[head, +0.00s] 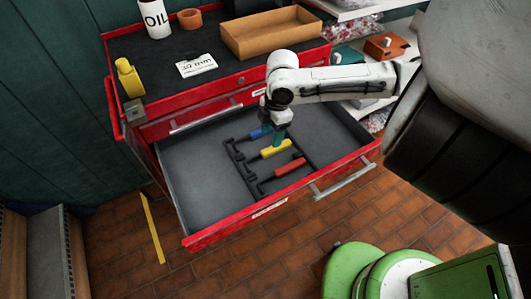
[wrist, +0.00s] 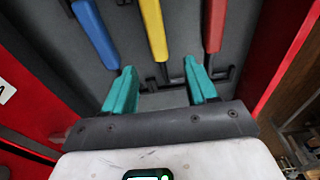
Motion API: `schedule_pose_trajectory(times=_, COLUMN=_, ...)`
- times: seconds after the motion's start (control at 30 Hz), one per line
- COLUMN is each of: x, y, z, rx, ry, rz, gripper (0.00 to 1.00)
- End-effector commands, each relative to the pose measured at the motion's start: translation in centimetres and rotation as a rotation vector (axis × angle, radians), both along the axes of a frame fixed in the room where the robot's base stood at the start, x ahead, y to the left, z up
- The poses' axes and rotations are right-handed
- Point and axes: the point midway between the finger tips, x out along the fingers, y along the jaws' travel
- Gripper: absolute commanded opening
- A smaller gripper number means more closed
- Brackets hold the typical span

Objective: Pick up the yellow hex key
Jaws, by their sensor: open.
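The yellow hex key (head: 277,149) lies in the open red drawer, between a blue-handled one and a red-handled one. My gripper (head: 277,136) is over the drawer in the head view, close to the yellow handle and partly in front of the blue one. In the wrist view, my gripper's teal fingers (wrist: 158,70) are spread apart with nothing between them. The yellow handle (wrist: 153,28) runs from the top edge down to about the gap between the fingertips. The exact height between fingers and handle cannot be told.
The blue hex key (head: 259,133) and red hex key (head: 290,168) lie on either side, with dark shafts. The drawer wall (head: 240,222) bounds them. The drawer's left part is bare.

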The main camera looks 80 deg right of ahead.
Motion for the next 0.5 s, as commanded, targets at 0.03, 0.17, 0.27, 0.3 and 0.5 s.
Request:
schedule_pose_trajectory(times=0.03, x=0.1, y=0.1, z=-0.7, rx=0.002, ry=-0.001, rz=-0.001, gripper=0.57)
schedule_pose_trajectory(times=0.17, x=0.2, y=0.1, z=-1.8, rx=-0.001, ry=-0.001, rz=0.001, gripper=0.57)
schedule_pose_trajectory(times=0.27, x=0.4, y=0.2, z=-2.2, rx=0.000, ry=-0.001, rz=0.001, gripper=0.57)
schedule_pose_trajectory(times=0.3, x=0.5, y=0.3, z=-2.6, rx=0.000, ry=-0.002, rz=0.001, gripper=0.57)
schedule_pose_trajectory(times=0.5, x=1.0, y=0.6, z=-5.4, rx=0.001, ry=-0.001, rz=0.000, gripper=0.57)
